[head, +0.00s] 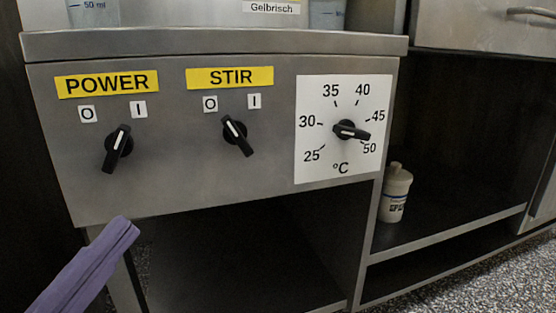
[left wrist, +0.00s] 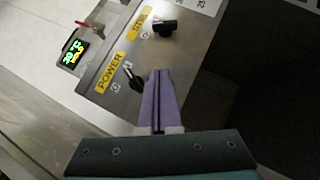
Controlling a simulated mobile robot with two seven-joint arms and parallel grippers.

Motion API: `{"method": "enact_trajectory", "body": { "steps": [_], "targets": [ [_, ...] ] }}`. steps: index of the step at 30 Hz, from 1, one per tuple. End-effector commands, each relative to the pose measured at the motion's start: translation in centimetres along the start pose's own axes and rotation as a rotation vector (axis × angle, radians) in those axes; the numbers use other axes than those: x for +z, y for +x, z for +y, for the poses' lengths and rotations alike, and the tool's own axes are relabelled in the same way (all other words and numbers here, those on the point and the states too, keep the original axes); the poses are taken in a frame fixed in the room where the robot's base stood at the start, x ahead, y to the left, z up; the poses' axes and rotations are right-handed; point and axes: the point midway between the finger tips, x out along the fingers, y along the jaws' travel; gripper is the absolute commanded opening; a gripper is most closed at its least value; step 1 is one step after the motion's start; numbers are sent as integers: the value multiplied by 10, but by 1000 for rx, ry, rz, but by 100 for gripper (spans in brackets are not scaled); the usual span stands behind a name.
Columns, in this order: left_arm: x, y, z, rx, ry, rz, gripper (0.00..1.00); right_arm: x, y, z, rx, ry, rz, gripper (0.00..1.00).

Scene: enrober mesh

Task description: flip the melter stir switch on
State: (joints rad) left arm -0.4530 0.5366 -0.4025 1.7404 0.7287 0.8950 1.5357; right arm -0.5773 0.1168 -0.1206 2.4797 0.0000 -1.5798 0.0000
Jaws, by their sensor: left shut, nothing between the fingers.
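My left gripper (head: 128,226), with purple fingers, is shut and empty at the panel's lower left edge, below the power switch (head: 117,149) and apart from the stir switch. In the left wrist view its fingertips (left wrist: 158,73) appear beside the power knob. My right gripper is not in view.
The power knob's mark leans up and right, toward I. A temperature dial (head: 350,130) on a white plate is right of the stir switch. A white bottle (head: 396,192) stands on a low shelf at right. A lit display (left wrist: 73,53) shows in the left wrist view.

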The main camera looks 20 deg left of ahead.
Motion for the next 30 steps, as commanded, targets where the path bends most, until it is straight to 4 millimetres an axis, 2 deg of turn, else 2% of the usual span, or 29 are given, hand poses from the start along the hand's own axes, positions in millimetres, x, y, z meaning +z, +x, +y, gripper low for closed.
{"method": "enact_trajectory", "body": {
  "steps": [8,13,17,26,30],
  "targets": [
    [1,1,1,1,0,0,0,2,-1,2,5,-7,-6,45],
    [0,12,1,5,-1,0,0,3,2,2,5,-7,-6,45],
    [0,34,0,7,0,-1,0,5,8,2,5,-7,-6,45],
    [0,99,0,7,-1,-2,0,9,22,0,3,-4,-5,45],
    [15,116,1,5,-5,0,0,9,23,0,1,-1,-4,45]
  ]
}}
